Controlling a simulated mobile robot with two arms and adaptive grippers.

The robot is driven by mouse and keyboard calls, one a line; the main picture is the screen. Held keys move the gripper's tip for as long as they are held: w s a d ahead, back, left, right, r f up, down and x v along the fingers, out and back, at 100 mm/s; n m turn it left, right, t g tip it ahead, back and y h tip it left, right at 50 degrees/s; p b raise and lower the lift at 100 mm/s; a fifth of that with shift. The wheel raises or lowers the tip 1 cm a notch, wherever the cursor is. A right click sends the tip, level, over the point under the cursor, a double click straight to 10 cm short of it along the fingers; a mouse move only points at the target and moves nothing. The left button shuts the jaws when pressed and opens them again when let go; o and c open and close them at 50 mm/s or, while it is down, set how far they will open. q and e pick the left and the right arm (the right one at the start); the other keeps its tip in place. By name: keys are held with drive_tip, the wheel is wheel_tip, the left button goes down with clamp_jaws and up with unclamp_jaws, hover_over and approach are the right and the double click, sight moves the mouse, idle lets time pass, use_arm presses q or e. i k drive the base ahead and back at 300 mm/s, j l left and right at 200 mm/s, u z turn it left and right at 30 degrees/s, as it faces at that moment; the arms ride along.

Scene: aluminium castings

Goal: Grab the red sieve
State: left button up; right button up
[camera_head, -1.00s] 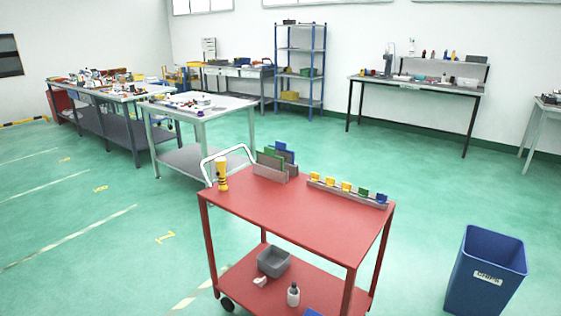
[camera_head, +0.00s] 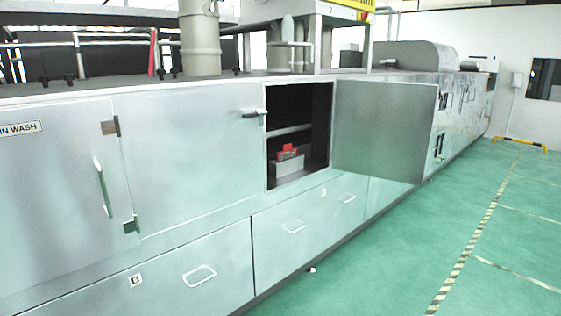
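I see no thing that I can make out as a red sieve. A small red object (camera_head: 287,152) shows inside an open cabinet (camera_head: 271,180), on top of a light grey box (camera_head: 290,166) below the cabinet's shelf. It is too small to tell what it is. A thin red upright piece (camera_head: 152,52) stands on top of the machine at the upper left. Neither of my grippers is in view.
The cabinet door (camera_head: 385,128) stands open to the right of the opening. A long grey machine (camera_head: 190,165) with shut doors and drawers fills the left and middle. Green floor (camera_head: 400,245) with striped lines is clear on the right. A yellow-black barrier (camera_head: 520,144) stands far right.

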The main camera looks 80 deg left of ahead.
sight(289, 152)
drive_tip(key=u, duration=2.75)
drive_tip(key=i+u, duration=0.1)
drive_tip(key=i, duration=0.65)
drive_tip(key=i+l, duration=0.2)
drive_tip(key=i, duration=0.5)
drive_tip(key=i+l+u, duration=0.15)
drive_tip(key=i, duration=0.6)
